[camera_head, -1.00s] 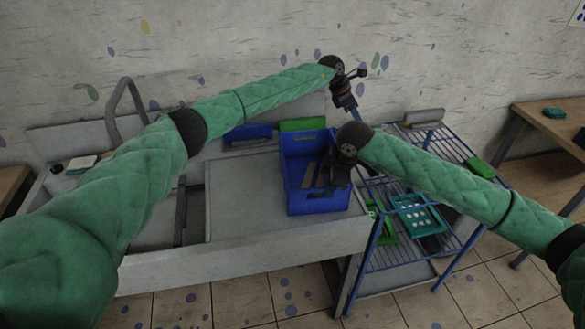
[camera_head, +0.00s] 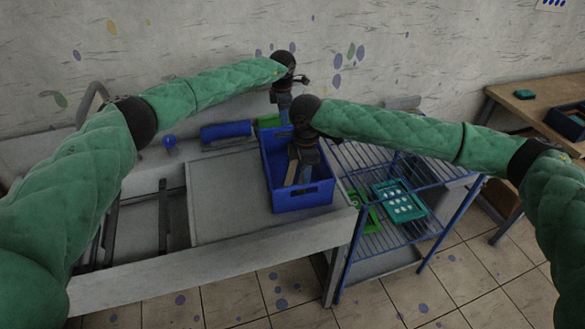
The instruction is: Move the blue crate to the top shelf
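The blue crate (camera_head: 303,199) stands upright on the grey worktop (camera_head: 229,188), near its right end. A brownish strip shows inside it. My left gripper (camera_head: 284,116) points down at the crate's far side; its fingertips are too small and dark to read. My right gripper (camera_head: 302,176) reaches down over the crate's opening, in front of its right part. Its fingers are hidden or blurred against the crate, so I cannot tell whether it touches the crate. The blue wire rack (camera_head: 360,242) stands right of the worktop, with its top shelf partly behind my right arm.
A teal tray (camera_head: 401,201) with white pieces and a green tray (camera_head: 365,213) lie on a lower rack level. A brown table (camera_head: 520,103) stands at the far right.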

